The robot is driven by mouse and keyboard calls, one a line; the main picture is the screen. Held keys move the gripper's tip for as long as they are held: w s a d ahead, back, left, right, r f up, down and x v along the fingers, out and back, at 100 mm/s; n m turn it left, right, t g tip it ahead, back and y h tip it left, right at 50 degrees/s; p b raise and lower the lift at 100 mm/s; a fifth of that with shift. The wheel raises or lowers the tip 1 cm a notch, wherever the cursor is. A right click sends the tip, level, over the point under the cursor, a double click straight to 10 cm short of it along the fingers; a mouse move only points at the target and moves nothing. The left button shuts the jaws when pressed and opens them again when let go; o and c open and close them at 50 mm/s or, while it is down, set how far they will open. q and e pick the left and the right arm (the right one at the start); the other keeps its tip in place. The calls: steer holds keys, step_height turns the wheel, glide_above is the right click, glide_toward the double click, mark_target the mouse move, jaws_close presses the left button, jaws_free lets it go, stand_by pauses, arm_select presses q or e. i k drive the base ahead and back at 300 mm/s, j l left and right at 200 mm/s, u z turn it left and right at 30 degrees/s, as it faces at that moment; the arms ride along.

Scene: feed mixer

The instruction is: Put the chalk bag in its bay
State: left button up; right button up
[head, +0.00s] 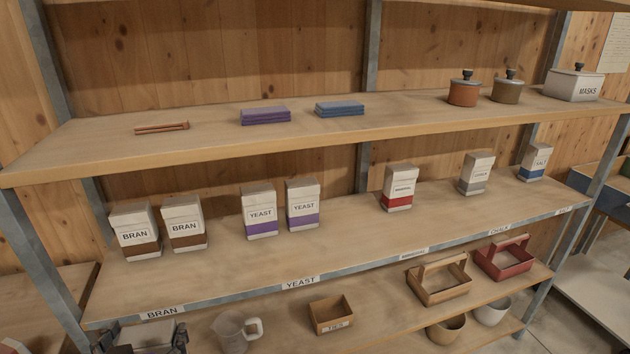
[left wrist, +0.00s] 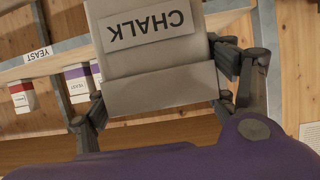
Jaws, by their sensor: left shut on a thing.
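The chalk bag (left wrist: 155,60) is a pale bag with a CHALK label, upside down in the left wrist view. My left gripper (left wrist: 165,95) is shut on it, with a dark finger on each side. In the head view my left gripper (head: 143,338) shows at the bottom left edge, below the BRAN tag, with the held bag's pale top (head: 145,333) between its fingers. The chalk bay has a CHALK tag (head: 500,230) on the middle shelf edge; another grey-striped bag (head: 477,173) stands upright behind it. My right gripper is not in view.
Bran bags (head: 185,222), yeast bags (head: 302,204), a red-striped bag (head: 398,187) and a salt bag (head: 536,162) stand on the middle shelf (head: 340,220). Bare shelf lies in front of them. The upper shelf (head: 220,140) overhangs. Below are a jug (head: 232,335) and wooden carriers (head: 440,282).

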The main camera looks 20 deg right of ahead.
mark_target(457, 206)
steer(key=l+z, duration=0.15)
steer(key=l, duration=0.3)
steer(key=i+l+z, duration=0.15)
steer(key=l, duration=0.25)
steer(key=l+z, duration=0.15)
steer(key=l, duration=0.3)
steer(key=i+l+z, duration=0.2)
steer(key=l, duration=0.2)
steer(key=l+z, duration=0.15)
steer(key=l, duration=0.25)
steer(key=i+l+z, duration=0.15)
steer(key=l, duration=0.2)
